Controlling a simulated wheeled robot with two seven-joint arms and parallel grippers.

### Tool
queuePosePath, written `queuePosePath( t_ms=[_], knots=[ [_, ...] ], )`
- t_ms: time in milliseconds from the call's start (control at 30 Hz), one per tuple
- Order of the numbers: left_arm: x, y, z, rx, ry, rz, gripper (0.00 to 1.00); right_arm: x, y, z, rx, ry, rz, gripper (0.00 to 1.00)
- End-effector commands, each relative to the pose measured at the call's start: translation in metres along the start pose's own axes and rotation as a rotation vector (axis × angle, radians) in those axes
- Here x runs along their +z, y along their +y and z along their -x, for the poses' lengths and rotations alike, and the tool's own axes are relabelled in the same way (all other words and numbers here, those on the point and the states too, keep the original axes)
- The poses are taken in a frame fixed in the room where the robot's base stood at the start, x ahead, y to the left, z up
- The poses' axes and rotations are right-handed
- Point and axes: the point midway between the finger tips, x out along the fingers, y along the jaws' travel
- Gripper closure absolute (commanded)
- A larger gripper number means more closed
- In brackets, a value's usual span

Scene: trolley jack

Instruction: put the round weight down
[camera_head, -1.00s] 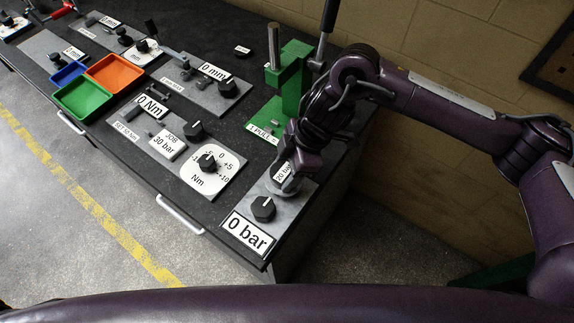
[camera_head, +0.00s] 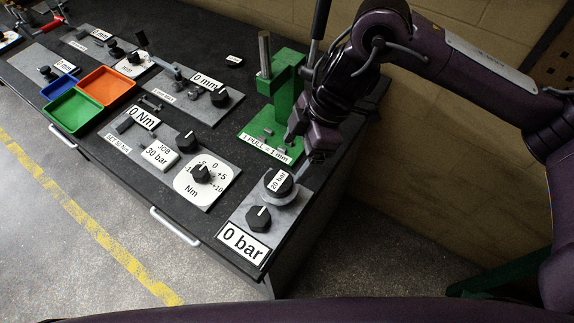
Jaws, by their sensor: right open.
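The round weight (camera_head: 279,183), dark with a white "20 bar" label on top, sits on the light round seat of the grey plate at the bench's near right corner. My right gripper (camera_head: 313,156) is open, just behind and a little right of the weight, and looks apart from it. Its fingertips are small and dark, so their exact gap is hard to see. My left gripper is not in view.
A black knob (camera_head: 259,219) and a "0 bar" sign (camera_head: 243,244) are in front of the weight. The green jack (camera_head: 283,90) stands behind, beside my right arm. A dial (camera_head: 202,179) is to the left. Coloured trays (camera_head: 107,84) lie further left.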

Motion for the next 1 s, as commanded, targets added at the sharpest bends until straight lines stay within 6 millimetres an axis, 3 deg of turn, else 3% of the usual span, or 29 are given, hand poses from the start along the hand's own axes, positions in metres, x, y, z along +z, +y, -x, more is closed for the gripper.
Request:
queuePosePath(
  t_ms=[100, 367, 867, 1000],
  knots=[
    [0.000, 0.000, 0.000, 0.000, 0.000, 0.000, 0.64, 0.000, 0.001, 0.019, 0.003, -0.002, 0.001, 0.21],
    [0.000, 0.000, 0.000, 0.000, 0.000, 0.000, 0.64, 0.000, -0.001, 0.032, -0.002, 0.000, 0.000, 0.21],
    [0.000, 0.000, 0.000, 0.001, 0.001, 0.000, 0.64, -0.001, -0.001, 0.030, -0.001, 0.004, 0.005, 0.21],
    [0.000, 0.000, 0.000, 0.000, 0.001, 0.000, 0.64, -0.022, -0.003, 0.011, 0.029, 0.068, 0.070, 0.21]
  ],
)
